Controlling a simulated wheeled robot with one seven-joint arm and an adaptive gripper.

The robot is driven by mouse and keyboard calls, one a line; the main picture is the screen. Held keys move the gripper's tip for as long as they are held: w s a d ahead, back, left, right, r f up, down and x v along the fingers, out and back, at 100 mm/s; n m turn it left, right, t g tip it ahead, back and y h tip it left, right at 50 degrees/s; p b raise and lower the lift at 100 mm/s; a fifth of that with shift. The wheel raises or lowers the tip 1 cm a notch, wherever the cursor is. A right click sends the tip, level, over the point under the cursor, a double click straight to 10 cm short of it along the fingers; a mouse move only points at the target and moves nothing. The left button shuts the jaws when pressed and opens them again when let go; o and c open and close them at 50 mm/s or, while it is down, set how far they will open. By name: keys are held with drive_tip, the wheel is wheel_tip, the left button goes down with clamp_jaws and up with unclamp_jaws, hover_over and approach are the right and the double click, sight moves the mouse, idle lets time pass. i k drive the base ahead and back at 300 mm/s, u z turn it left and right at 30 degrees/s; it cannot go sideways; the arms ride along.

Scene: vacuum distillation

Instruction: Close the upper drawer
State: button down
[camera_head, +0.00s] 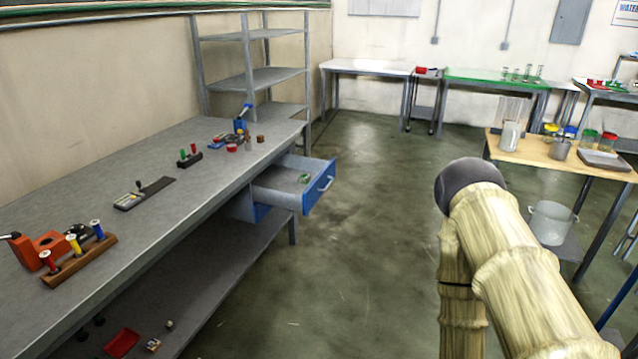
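The upper drawer (322,189) hangs under the far right end of the grey workbench (205,180) and is pulled out. Its front is blue with a light handle (326,184), and a small green item (304,178) lies inside. Another blue drawer part (262,212) shows below it, mostly hidden under the bench. My arm (500,250) shows at the right of the view, well apart from the drawer. The gripper itself cannot be made out.
Several tools and spools lie on the bench. A grey shelf rack (250,78) stands behind it. The floor (350,260) between bench and arm is clear.

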sight(278, 185)
drive_tip(key=u, duration=0.2)
drive_tip(key=i, duration=1.8)
drive_tip(key=u, duration=0.25)
